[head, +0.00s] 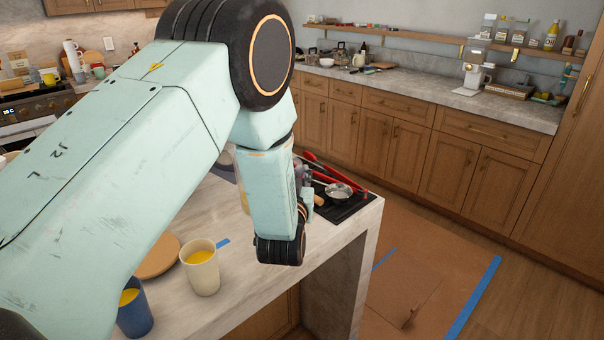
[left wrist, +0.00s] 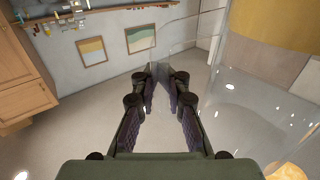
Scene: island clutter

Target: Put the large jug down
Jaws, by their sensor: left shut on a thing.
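The large jug (left wrist: 255,90) is clear, with a yellow-orange band in it, and fills the right side of the left wrist view. My left gripper (left wrist: 161,75) is shut on its clear handle, part of which shows between the fingertips. In the head view my left arm crosses over the island counter (head: 335,232) and hides most of the jug and the fingers. I cannot tell the jug's height above the counter or whether it is tilted. My right gripper is not in view.
On the counter, a cream cup (head: 201,270) and a blue cup (head: 135,315) hold orange drink. A round wooden board (head: 158,258) lies beside them. A small metal pan (head: 339,191) and red-handled utensils sit at the far end.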

